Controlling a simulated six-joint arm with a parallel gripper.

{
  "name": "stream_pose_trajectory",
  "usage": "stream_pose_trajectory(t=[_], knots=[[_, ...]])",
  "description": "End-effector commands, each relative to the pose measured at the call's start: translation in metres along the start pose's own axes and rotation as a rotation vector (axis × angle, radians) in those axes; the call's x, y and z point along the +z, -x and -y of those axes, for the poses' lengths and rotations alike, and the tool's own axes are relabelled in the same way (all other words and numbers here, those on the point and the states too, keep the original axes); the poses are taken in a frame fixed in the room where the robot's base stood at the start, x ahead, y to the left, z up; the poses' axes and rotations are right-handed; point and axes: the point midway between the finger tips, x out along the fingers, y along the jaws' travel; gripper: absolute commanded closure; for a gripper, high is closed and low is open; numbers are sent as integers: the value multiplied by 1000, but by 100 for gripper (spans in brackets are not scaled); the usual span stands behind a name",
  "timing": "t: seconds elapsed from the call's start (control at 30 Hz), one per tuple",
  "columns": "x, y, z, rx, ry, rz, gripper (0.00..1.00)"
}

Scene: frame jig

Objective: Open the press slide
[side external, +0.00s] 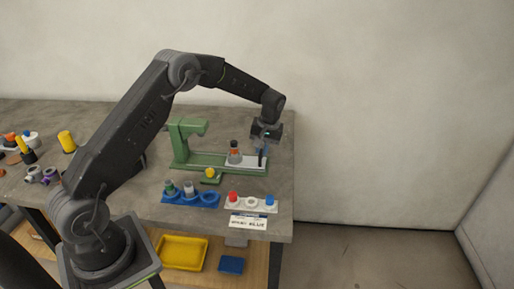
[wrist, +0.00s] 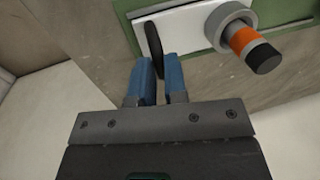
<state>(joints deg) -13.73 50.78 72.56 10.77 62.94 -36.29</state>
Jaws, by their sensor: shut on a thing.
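The green press (side external: 187,148) stands on the table with its column at the left and a green base running right. The white press slide (side external: 245,164) sits on the right part of that base, out from under the press head; it also shows in the wrist view (wrist: 190,32). A grey ring with an orange and black part (wrist: 250,46) is on the slide. A dark upright handle (wrist: 153,38) rises near the slide's end. My gripper (side external: 262,148) has its blue fingers (wrist: 159,64) on both sides of the handle, shut on it.
A yellow button (side external: 210,173) on a green block is in front of the press. A blue tray (side external: 190,200) and a white tray (side external: 251,208) with small parts lie nearer. A label card (side external: 248,222) is at the front edge. The table's right edge is close to my gripper.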

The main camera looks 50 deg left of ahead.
Motion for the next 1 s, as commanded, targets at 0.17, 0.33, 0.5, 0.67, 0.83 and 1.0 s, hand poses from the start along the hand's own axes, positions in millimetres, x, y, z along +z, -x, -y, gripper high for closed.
stream_pose_trajectory(t=[0.17,0.33,0.5,0.67,0.83,1.0], knots=[[-1,0,0,0,-3,-5,79],[-1,0,1,0,-2,-3,63],[0,0,1,0,-1,-2,62],[0,4,0,0,-1,-3,62],[-1,29,0,2,-1,-6,62],[-1,68,0,2,-2,-7,62]])
